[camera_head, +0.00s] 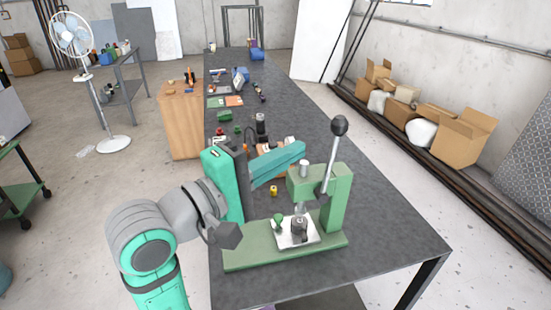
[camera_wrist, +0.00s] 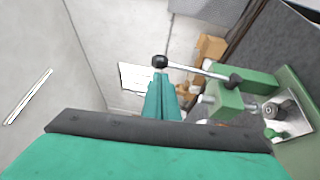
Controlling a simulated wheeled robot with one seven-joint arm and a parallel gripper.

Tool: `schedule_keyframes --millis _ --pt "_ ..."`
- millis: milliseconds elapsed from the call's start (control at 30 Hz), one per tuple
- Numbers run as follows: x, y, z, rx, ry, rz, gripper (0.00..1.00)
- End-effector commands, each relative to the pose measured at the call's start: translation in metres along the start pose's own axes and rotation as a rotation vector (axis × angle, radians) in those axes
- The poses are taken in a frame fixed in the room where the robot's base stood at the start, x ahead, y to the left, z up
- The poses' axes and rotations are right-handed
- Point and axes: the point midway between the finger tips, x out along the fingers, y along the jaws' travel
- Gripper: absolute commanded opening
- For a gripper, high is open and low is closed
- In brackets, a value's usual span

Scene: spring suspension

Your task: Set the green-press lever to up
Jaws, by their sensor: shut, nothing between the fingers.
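The green press (camera_head: 337,205) stands on its long green base at the near end of the dark table. Its metal lever (camera_head: 332,157) rises steeply from the pivot, leaning slightly right, to a black knob (camera_head: 339,125). My gripper (camera_head: 303,148) is shut and empty, its teal fingers pointing right toward the lever from the left. In the head view a gap shows between fingertips and lever. In the wrist view, the knob (camera_wrist: 160,62) appears just beyond the fingertips (camera_wrist: 160,76), and the lever (camera_wrist: 197,70) runs right to the press (camera_wrist: 258,85). Contact there cannot be told.
A silver plate (camera_head: 297,233) with a small metal part and a green knob lies on the press base. Several tools and small items lie farther back on the table (camera_head: 290,105). Cardboard boxes (camera_head: 463,135) stand along the right wall. Space above the press is clear.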

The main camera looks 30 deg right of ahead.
Motion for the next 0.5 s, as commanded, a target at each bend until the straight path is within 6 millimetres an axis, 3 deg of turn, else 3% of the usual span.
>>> schedule_keyframes --millis 300,500 --pt "0.058 0.000 0.001 0.000 -0.002 0.000 0.00" --pt "0.081 0.000 -0.001 0.000 0.001 0.001 0.00"
